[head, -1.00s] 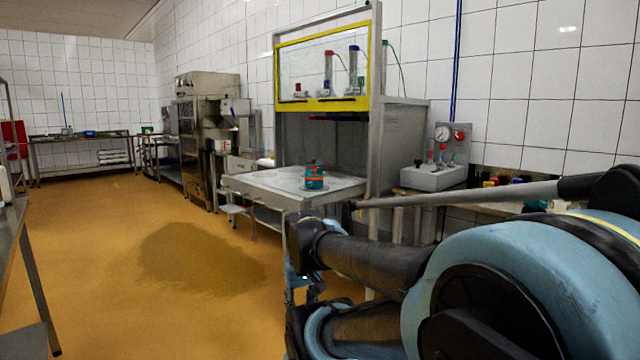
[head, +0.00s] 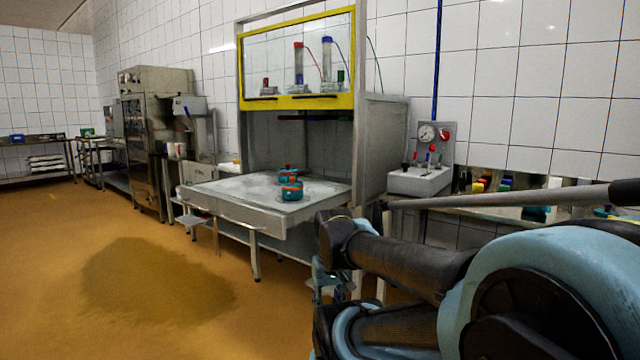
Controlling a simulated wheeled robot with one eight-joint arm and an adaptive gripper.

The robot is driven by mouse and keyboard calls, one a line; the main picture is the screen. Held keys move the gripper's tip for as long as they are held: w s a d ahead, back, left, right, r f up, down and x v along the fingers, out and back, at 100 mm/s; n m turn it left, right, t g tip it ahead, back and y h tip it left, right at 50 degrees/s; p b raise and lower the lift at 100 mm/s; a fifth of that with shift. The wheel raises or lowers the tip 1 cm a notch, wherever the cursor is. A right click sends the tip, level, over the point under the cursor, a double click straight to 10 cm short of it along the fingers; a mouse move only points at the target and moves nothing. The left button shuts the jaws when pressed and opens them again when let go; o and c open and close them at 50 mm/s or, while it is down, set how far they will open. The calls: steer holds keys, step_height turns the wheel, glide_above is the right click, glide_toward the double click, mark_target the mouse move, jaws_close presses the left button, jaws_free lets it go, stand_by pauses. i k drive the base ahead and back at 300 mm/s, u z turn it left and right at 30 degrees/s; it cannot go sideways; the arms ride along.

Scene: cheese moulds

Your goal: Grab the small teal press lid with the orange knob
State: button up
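Two small teal items with orange-red parts stand on the metal press table (head: 235,198), too small to make out in detail. The nearer one (head: 291,192) is a teal, drum-like shape with an orange band near its top. The farther one (head: 287,175) is partly hidden behind it and shows a reddish top. I cannot tell which is the lid with the orange knob. My gripper (head: 331,282) hangs low in front of the table's right side, partly hidden by my arm and well apart from both items. Its fingers are too unclear to judge.
A yellow-framed clear guard (head: 297,60) hangs above the back of the table. A grey gauge box (head: 420,180) stands to the right. Steel machines (head: 150,130) line the wall at left. The orange floor (head: 60,270) at left is open, with a dark wet-looking patch.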

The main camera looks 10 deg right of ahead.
mark_target(292, 179)
steer(key=z, duration=0.3)
steer(key=i, duration=1.15)
steer(key=z, duration=0.1)
